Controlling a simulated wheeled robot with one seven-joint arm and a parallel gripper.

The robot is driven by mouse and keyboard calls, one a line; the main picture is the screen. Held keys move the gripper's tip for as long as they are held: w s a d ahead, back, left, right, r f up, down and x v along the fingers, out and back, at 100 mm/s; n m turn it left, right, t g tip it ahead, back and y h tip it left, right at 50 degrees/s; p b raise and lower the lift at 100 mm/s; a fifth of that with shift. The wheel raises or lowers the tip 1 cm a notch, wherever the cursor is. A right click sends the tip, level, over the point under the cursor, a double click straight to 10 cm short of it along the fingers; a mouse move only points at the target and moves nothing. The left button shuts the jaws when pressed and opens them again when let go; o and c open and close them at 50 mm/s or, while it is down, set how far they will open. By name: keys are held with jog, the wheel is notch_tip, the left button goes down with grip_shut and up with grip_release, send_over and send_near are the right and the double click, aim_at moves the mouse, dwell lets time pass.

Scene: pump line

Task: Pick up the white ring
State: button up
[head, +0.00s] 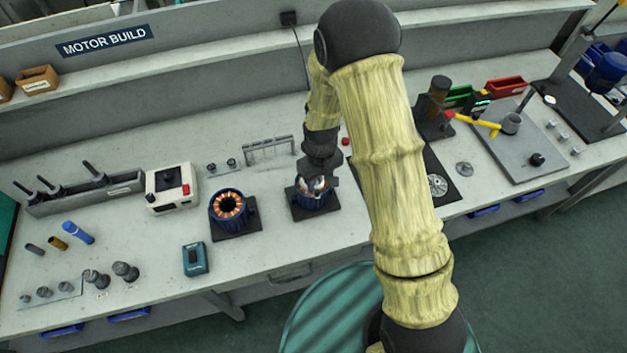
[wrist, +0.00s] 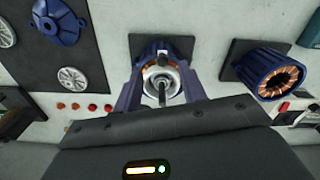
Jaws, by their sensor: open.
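The white ring (wrist: 151,76) appears as a pale round part around a dark upright shaft (wrist: 162,90), inside a blue motor housing (wrist: 162,47) with copper windings. In the head view this housing (head: 312,204) stands on a black square plate, and my gripper hides much of its top. My gripper (head: 316,182) is right over the housing, pointing down. In the wrist view my gripper (wrist: 160,80) is open, with one finger on each side of the pale part. I cannot tell whether the fingers touch it.
A second blue housing with copper windings (head: 227,204) stands close by on its own black plate. A white box with a red button (head: 171,187) and a teal meter (head: 195,259) are further left. A small rack (head: 268,148) stands behind. Several red buttons (wrist: 92,107) lie near a black mat (wrist: 82,75).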

aim_at(317, 190)
jog(key=shift+s+r, duration=0.1)
jog(key=shift+s, duration=0.15)
jog(key=shift+w+a+f+p, duration=0.2)
jog(key=shift+f+p, duration=0.25)
jog(key=shift+f, duration=0.15)
jog(key=shift+w+a+f+p, duration=0.1)
jog(key=shift+w+f+p, duration=0.05)
jog(key=shift+f+p, duration=0.35)
jog(key=shift+w+f+p, duration=0.15)
jog(key=shift+f+p, duration=0.3)
jog(key=shift+f, duration=1.1)
grip_shut()
